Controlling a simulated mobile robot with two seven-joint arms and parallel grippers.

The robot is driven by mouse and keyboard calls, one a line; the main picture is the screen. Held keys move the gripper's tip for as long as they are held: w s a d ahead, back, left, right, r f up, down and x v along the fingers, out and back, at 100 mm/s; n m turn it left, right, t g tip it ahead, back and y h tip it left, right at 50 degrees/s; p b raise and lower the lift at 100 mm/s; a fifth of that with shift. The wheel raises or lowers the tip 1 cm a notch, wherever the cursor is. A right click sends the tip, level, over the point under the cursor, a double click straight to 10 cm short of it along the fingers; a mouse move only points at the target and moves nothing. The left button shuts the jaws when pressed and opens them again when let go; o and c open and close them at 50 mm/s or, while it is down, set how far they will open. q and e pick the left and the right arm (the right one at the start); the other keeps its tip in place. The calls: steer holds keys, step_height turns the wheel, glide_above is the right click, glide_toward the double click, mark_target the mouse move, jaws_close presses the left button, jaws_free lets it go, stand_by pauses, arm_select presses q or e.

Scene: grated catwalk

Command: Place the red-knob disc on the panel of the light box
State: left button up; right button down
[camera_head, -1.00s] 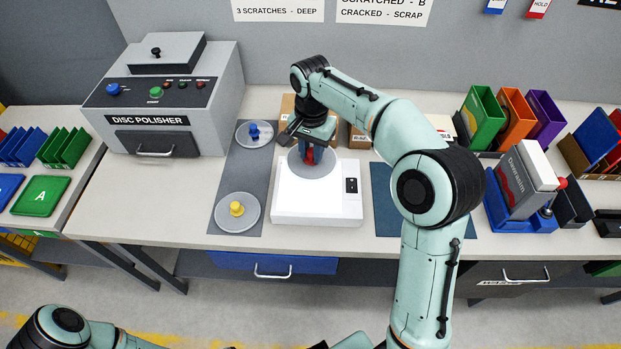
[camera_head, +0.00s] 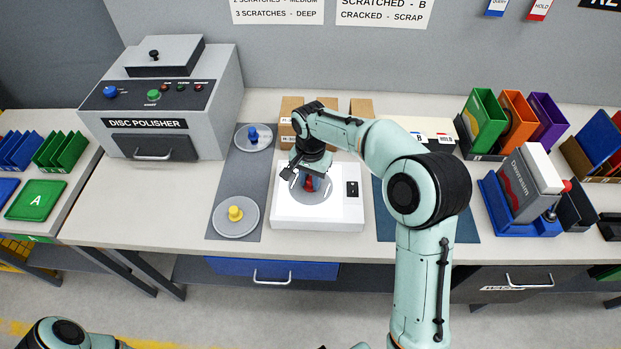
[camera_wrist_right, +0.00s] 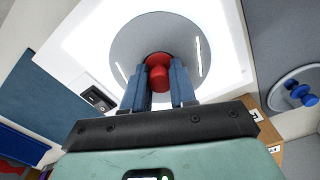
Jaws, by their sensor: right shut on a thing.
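The grey red-knob disc (camera_head: 314,196) is over the lit white panel of the light box (camera_head: 345,215), inside its outline. My right gripper (camera_head: 307,179) points down and is shut on the red knob. In the right wrist view the two blue-grey fingers (camera_wrist_right: 159,80) flank the red knob (camera_wrist_right: 158,64), and the disc (camera_wrist_right: 135,45) shows two pale streaks. The disc looks flat and at or very close to the panel; I cannot tell whether it touches. My left arm shows only at the bottom left edge; its gripper is out of view.
A blue-knob disc (camera_head: 266,143) and a yellow-knob disc (camera_head: 236,222) lie on the grey mat (camera_head: 244,185) left of the light box. The disc polisher (camera_head: 180,85) stands further left. Cardboard boxes (camera_head: 291,106) stand behind. A blue holder (camera_head: 507,222) is at right.

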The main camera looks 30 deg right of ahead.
mark_target(311, 179)
arm_select(q)
steer(key=shift+f, duration=0.1)
arm_select(e)
steer(key=shift+f, duration=0.15)
steer(key=c, duration=0.9)
jaws_free()
arm_select(q)
steer(key=shift+s, duration=0.1)
arm_select(e)
steer(key=shift+r, duration=0.25)
arm_select(q)
steer(key=shift+w+r+p, duration=0.9)
steer(key=shift+w+r, duration=0.1)
steer(key=shift+r, duration=0.25)
arm_select(e)
step_height(311, 179, up, 12)
steer(key=shift+f, duration=0.1)
